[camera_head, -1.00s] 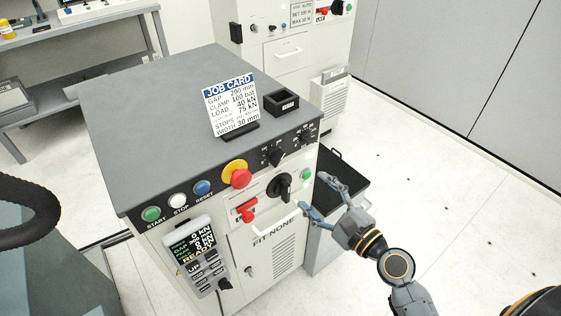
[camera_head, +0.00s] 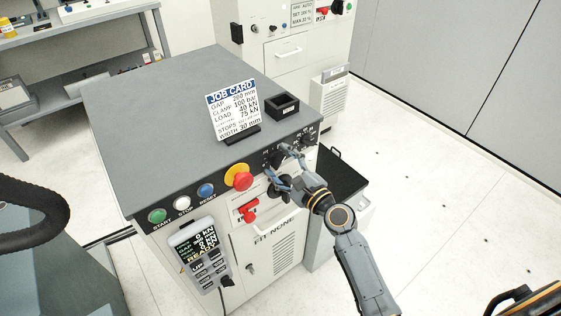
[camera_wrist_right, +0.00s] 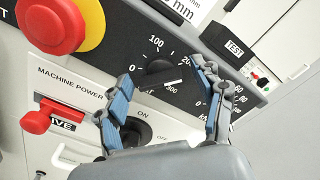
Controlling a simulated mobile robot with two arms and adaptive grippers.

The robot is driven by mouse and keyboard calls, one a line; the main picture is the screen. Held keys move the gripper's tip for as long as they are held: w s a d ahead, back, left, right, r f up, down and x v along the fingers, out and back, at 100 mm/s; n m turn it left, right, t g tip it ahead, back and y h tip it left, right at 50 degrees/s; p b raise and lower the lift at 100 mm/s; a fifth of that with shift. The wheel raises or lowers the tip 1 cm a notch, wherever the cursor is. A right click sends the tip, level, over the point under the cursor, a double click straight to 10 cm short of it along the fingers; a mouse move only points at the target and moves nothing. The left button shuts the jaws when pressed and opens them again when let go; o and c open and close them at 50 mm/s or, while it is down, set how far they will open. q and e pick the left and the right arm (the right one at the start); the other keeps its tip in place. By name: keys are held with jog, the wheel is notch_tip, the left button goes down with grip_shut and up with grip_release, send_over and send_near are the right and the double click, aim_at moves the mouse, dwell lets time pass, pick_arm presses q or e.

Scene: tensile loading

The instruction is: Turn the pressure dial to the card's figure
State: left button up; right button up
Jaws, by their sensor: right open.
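The job card (camera_head: 232,110) stands upright on the cabinet top and reads clamp 100 bar. The pressure dial (camera_wrist_right: 158,72) is a black knob on the dark panel, with a scale marked 0, 100, 200 and 300. Its white pointer line points rightward, on the 200–300 side. My right gripper (camera_head: 278,161) is open in front of the panel; it also shows in the wrist view (camera_wrist_right: 163,72), its fingertips on either side of the dial. I cannot tell whether they touch it. In the head view the gripper partly hides the dial.
A red emergency button (camera_wrist_right: 52,24) on yellow is left of the dial. A second scale at right is partly hidden by a finger. A red handle (camera_head: 247,210) juts out below left.

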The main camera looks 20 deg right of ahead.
jog(key=c, duration=1.2)
jog(key=shift+o, duration=0.2)
jog(key=shift+n, duration=0.4)
jog(key=shift+f+n+b, duration=0.1)
jog(key=shift+n+b, duration=0.45)
jog(key=shift+n, duration=0.45)
jog(key=n, duration=0.4)
jog(key=shift+n+b, duration=0.3)
jog(key=shift+b, duration=0.1)
jog(key=n, duration=0.3)
jog(key=shift+n, duration=0.3)
jog(key=n, duration=0.4)
jog(key=shift+n+p, duration=0.3)
